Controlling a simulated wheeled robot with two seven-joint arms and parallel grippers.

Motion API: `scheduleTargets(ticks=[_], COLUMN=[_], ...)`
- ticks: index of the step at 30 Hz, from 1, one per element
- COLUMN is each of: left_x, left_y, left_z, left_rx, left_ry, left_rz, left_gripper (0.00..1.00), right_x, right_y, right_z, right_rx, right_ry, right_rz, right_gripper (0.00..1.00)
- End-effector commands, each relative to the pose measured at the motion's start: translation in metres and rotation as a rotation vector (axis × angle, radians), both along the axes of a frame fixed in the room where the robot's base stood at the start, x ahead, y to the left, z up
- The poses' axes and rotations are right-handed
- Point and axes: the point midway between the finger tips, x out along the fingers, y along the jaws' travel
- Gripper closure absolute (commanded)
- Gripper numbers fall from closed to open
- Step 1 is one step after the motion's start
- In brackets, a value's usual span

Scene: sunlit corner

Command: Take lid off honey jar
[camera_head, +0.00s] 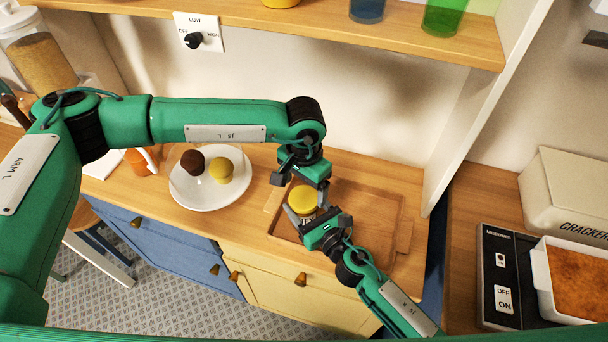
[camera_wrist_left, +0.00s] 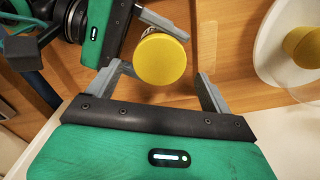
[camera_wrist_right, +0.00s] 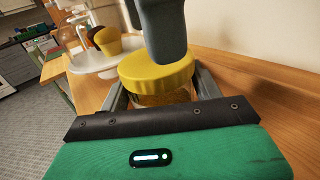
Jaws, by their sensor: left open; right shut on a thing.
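The honey jar stands on the wooden tray (camera_head: 385,222), with its yellow lid (camera_head: 303,199) on top. The lid fills the middle of the left wrist view (camera_wrist_left: 159,61), and in the right wrist view the lid (camera_wrist_right: 157,72) sits on the jar's glass body (camera_wrist_right: 158,98). My right gripper (camera_head: 308,217) is shut on the jar's body from the front, below the lid. My left gripper (camera_head: 300,184) is open above the jar, its fingers spread to either side of the lid in its wrist view. One left finger hangs close over the lid in the right wrist view.
A white plate (camera_head: 183,198) with a brown and a yellow muffin stands left of the tray. A shelf edge (camera_head: 400,54) runs above. A cracker box (camera_head: 560,190) and a white baking dish (camera_head: 540,290) are at the right.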

Motion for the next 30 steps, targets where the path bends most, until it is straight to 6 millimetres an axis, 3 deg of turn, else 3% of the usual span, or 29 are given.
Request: scheduleTargets(ticks=[3, 9, 19, 26, 30], left_x=[-0.001, 0.000, 0.000, 0.000, 0.000], left_y=[0.000, 0.000, 0.000, 0.000, 0.000], left_z=[-0.019, -0.037, -0.041, -0.040, -0.040], left_rx=[0.001, 0.001, 0.000, 0.001, 0.001], left_ry=[0.002, 0.001, 0.000, -0.001, -0.001], left_rz=[0.001, 0.002, 0.001, 0.002, 0.005], left_gripper=[0.16, 0.16, 0.16, 0.61, 0.62], right_x=[0.000, 0.000, 0.000, 0.000, 0.000], right_y=[0.000, 0.000, 0.000, 0.000, 0.000], right_z=[0.000, 0.000, 0.000, 0.000, 0.000], right_rx=[-0.001, -0.001, -0.001, -0.001, -0.001], right_ry=[0.001, 0.001, 0.001, 0.001, 0.001], right_rz=[0.000, 0.000, 0.000, 0.000, 0.000], right_gripper=[0.99, 0.99, 0.99, 0.99, 0.99])
